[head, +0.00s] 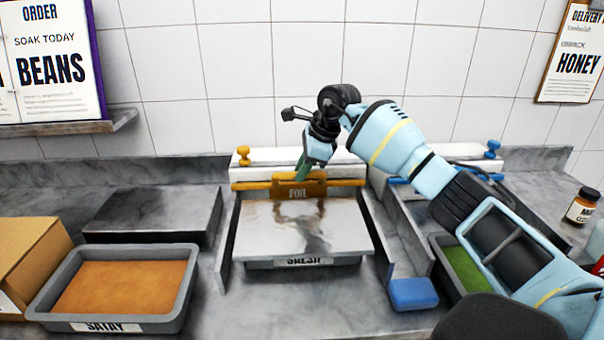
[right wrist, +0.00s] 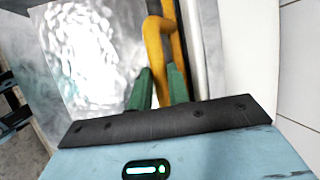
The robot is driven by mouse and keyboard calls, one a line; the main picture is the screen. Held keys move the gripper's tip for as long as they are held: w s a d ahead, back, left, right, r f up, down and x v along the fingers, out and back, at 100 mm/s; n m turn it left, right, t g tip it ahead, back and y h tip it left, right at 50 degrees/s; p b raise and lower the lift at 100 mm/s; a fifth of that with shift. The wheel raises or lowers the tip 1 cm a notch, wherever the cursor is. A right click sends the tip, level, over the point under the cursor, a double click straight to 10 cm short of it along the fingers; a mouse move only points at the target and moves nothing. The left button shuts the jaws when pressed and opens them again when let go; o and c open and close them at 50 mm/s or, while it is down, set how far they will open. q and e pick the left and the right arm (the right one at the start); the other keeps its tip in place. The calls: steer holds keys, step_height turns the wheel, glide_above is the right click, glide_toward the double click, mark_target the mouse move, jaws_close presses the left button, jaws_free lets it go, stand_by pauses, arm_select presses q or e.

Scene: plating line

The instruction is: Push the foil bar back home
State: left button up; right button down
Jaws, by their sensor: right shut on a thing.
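My right gripper (head: 303,172) comes down on the bar from above. In the right wrist view its green fingers (right wrist: 160,88) are shut around the yellow handle (right wrist: 155,45), with foil (right wrist: 90,50) beside it. My left gripper is not in view.
A satay tray (head: 185,300) and a cardboard box (head: 35,252) stand at left, before a dark slab (head: 150,217). A blue block (head: 413,293) and a tray of green contents (head: 462,268) are at right, partly behind my arm. Metal side rails flank the foil.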

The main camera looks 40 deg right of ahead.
steer(key=shift+w+d, duration=0.1)
steer(key=shift+d, duration=0.1)
steer(key=shift+r, duration=0.15)
steer(key=c, duration=1.7)
jaws_free()
steer(key=o, duration=0.4)
steer(key=shift+w, duration=0.1)
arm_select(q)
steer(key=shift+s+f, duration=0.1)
arm_select(e)
steer(key=shift+r, duration=0.2)
steer(key=shift+v, duration=3.65)
steer(key=shift+s+f, duration=0.1)
steer(key=shift+s, duration=0.1)
